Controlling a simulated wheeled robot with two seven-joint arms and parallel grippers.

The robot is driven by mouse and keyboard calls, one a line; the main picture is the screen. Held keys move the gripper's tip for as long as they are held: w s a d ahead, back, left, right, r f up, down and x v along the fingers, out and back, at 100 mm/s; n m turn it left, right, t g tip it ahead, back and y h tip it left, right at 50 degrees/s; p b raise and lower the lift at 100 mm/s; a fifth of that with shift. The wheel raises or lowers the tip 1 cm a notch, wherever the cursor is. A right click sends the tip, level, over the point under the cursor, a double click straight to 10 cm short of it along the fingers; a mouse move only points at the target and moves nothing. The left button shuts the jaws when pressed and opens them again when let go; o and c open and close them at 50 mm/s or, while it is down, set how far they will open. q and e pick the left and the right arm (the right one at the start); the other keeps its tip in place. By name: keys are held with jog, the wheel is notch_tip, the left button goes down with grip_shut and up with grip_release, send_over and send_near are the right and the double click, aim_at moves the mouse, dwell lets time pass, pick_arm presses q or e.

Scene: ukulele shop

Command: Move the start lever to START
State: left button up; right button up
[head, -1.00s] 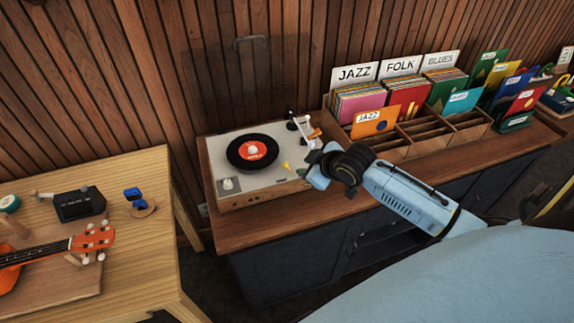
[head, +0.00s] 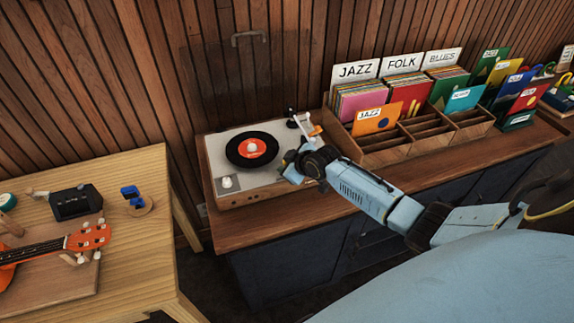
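The record player (head: 232,195) stands on the wooden counter with a black record (head: 240,160) with a red label on its platter. Its tonearm (head: 306,128) is at the back right corner. My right gripper (head: 288,172) is at the front right part of the deck, right of the record. It covers that part of the deck, and no start lever can be made out there. I cannot tell whether its fingers are open or shut, or whether they touch anything. My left gripper is out of view.
A wooden record rack (head: 385,152) with JAZZ, FOLK and BLUES sections stands right of the player. A light wooden table (head: 150,235) at the left holds an orange ukulele (head: 88,238) and a black box (head: 76,203). The counter's front left part is free.

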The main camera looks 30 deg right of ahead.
grip_shut()
